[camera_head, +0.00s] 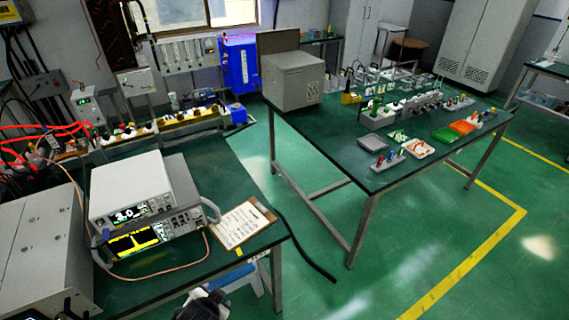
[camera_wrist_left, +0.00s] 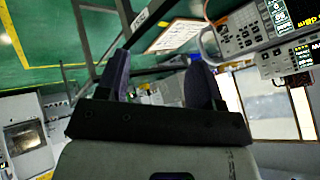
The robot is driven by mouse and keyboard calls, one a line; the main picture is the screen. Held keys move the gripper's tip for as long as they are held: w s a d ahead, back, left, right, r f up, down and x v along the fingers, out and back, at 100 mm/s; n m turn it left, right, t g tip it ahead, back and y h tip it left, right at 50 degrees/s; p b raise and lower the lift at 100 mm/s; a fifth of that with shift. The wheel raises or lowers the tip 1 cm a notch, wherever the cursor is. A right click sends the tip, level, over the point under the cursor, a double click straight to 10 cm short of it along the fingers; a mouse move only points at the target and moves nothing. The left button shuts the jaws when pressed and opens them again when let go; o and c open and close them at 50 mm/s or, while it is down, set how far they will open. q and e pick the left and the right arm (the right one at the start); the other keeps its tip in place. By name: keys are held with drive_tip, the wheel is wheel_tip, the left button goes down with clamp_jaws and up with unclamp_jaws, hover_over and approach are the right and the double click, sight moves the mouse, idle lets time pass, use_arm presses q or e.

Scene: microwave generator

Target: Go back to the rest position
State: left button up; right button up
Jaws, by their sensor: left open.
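The microwave generator (camera_head: 130,190) looks like the pale box with the lit white digits on the left bench. It sits on a second instrument with a yellow screen (camera_head: 135,242). The two instruments show tilted at the upper right of the left wrist view (camera_wrist_left: 285,30). My left gripper (camera_wrist_left: 160,82) is open, with two dark fingers apart and nothing between them. A dark piece at the bottom edge of the head view seems to be part of my arm, cut off by the frame. My right gripper is not in view.
A clipboard (camera_head: 241,224) lies on the bench's right corner, and a thin cable loops in front of the instruments. A blue stool (camera_head: 238,279) stands beneath. A second table (camera_head: 300,120) holds a grey box and small lab parts.

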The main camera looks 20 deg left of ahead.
use_arm(q)
drive_tip(key=s+d+f+g+h, duration=0.2)
drive_tip(key=s+d, duration=0.2)
drive_tip(key=s, duration=0.5)
drive_tip(key=s+d+f+g+h, duration=0.1)
drive_tip(key=s+d+f+h, duration=0.15)
drive_tip(key=s+d, duration=0.4)
wheel_tip(320, 180, up, 28)
drive_tip(key=s+a+p, duration=0.1)
drive_tip(key=p, duration=2.7)
drive_tip(key=shift+a+r+p, duration=0.15)
drive_tip(key=shift+a+p, duration=0.15)
drive_tip(key=shift+p, duration=0.05)
